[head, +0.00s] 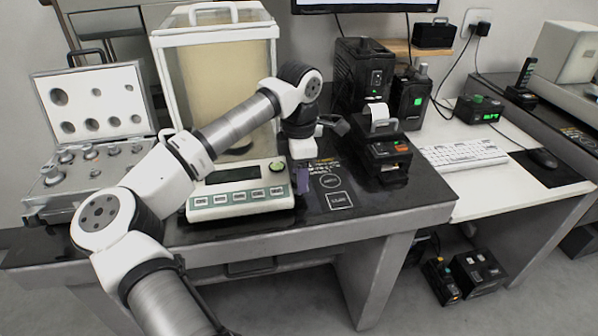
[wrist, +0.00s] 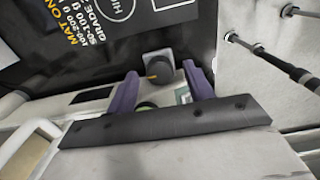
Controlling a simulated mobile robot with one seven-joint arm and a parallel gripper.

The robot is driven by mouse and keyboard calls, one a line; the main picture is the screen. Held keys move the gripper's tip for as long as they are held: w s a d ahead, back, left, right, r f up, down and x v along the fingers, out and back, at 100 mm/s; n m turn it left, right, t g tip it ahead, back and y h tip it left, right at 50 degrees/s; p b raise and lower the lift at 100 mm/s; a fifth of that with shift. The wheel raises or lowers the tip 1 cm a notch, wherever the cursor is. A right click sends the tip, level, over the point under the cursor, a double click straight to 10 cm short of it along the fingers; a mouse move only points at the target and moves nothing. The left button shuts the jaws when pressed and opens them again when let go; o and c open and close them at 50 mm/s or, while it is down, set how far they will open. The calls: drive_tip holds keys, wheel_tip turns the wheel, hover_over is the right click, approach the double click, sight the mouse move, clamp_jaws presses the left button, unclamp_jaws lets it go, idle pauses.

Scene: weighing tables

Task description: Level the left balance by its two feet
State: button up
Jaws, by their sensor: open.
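The left balance (head: 241,203) stands on the dark table, with a dark display, a row of front buttons and a tall glass draft shield (head: 215,80) behind. A round green level vial (head: 277,166) sits at its right top corner; a green patch between the fingers in the wrist view (wrist: 147,105) may be it. My gripper (head: 303,180) points down at the balance's front right corner. In the wrist view its purple fingers (wrist: 160,72) are open, with a dark knob-like foot (wrist: 158,65) with an orange mark between or just beyond them. I cannot tell contact. The other foot is not visible.
An open weight case (head: 92,105) stands left of the balance. A black printer (head: 388,158) is at its right, with black boxes (head: 362,75) behind. Printed markings (head: 338,200) lie on clear dark tabletop right of the gripper. A keyboard (head: 464,155) is farther right.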

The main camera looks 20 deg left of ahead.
drive_tip(key=shift+f, duration=0.25)
drive_tip(key=c, duration=1)
drive_tip(key=shift+m+b, duration=0.55)
drive_tip(key=shift+m, duration=1.05)
drive_tip(key=o, duration=1)
wheel_tip(320, 180, up, 14)
